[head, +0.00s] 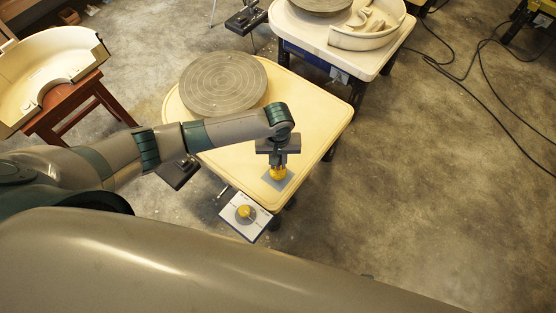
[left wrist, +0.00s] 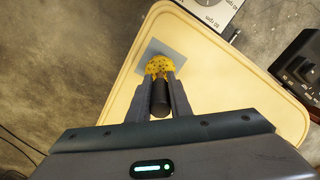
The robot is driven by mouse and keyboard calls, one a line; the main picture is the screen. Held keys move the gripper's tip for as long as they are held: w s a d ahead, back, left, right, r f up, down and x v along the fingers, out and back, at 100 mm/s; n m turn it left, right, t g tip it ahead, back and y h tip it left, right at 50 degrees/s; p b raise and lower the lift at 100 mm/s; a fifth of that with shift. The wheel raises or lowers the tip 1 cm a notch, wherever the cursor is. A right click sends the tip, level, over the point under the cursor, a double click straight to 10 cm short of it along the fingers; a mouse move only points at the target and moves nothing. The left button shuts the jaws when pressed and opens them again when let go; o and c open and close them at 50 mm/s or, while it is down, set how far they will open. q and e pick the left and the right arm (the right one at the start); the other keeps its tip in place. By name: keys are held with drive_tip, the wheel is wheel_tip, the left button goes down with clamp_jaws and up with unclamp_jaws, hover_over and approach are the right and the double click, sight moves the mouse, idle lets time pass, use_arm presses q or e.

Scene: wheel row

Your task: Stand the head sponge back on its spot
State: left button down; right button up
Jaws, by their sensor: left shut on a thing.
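The yellow, dark-speckled sponge (head: 277,173) is between the fingertips of my left gripper (head: 278,164), which points down and is shut on it. The sponge also shows in the left wrist view (left wrist: 159,66), at the ends of the two fingers, with a dark cylinder (left wrist: 160,98) between them. A grey square patch (head: 289,183) lies on the cream wheel table (head: 225,155) right under the sponge, near the table's front corner. The patch also shows in the left wrist view (left wrist: 184,62). I cannot tell whether the sponge touches it. My right gripper is not in view.
A round grey wheel head (head: 222,84) sits at the table's back. A white dial panel with a yellow knob (head: 244,212) juts from the front corner. A dark box (head: 178,172) is to the left. A second wheel table (head: 350,55) stands behind.

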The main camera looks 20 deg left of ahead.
use_arm(q)
drive_tip(key=shift+f, duration=0.95)
idle(1.0)
drive_tip(key=c, duration=1.5)
unclamp_jaws()
drive_tip(key=shift+c, duration=0.2)
